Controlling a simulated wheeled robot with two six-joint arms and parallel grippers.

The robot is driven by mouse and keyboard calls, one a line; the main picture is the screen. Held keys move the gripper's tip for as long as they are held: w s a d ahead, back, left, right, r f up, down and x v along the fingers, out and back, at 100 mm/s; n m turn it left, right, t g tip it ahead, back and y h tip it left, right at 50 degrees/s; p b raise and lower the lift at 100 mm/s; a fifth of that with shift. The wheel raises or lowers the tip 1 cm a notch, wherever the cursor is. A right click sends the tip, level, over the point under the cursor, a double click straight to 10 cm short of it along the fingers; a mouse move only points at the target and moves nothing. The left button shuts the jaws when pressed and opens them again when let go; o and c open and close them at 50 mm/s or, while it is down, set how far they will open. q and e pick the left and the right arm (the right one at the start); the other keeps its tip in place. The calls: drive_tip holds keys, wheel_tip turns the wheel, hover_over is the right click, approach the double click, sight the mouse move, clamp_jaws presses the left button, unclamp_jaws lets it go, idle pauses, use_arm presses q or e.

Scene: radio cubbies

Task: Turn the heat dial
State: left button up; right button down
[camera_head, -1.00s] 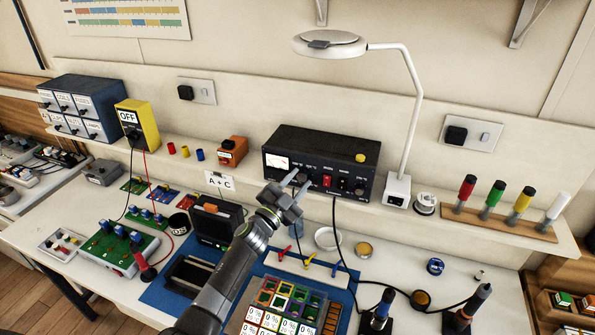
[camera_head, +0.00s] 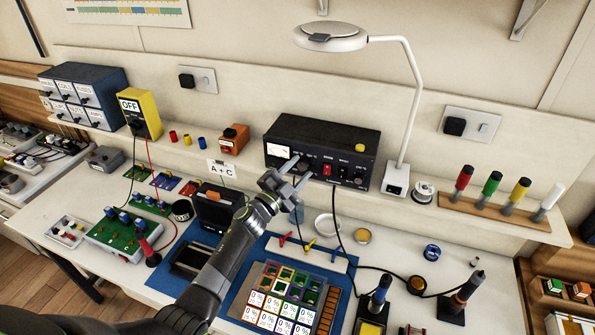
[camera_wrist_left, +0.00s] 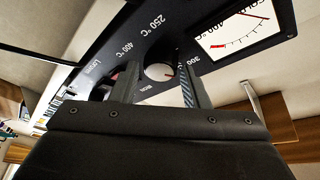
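The black heating unit (camera_head: 322,135) stands on the shelf, with a white meter, a red switch and small knobs on its front panel. The heat dial (camera_wrist_left: 158,71), a small round pale-faced knob among temperature marks, shows in the left wrist view. My left gripper (camera_head: 304,166) is in front of the panel's left half; its fingers hide the dial in the head view. In the left wrist view my left gripper (camera_wrist_left: 160,88) is open, its two fingers apart on either side of the dial. I cannot tell whether they touch it. My right gripper is out of view.
A white desk lamp (camera_head: 397,176) stands right of the unit. An orange box (camera_head: 234,139) sits to its left on the shelf. Below are a blue mat (camera_head: 338,267), a grid of coloured squares and cables. Coloured handles stand in a wooden rack (camera_head: 492,217) at right.

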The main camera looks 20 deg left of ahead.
use_arm(q)
drive_tip(key=shift+o, duration=1)
drive_tip(key=shift+s, duration=0.1)
drive_tip(key=b+v, duration=0.2)
drive_tip(key=v, duration=1.5)
drive_tip(key=shift+b, duration=0.35)
drive_tip(key=shift+s+a, duration=0.15)
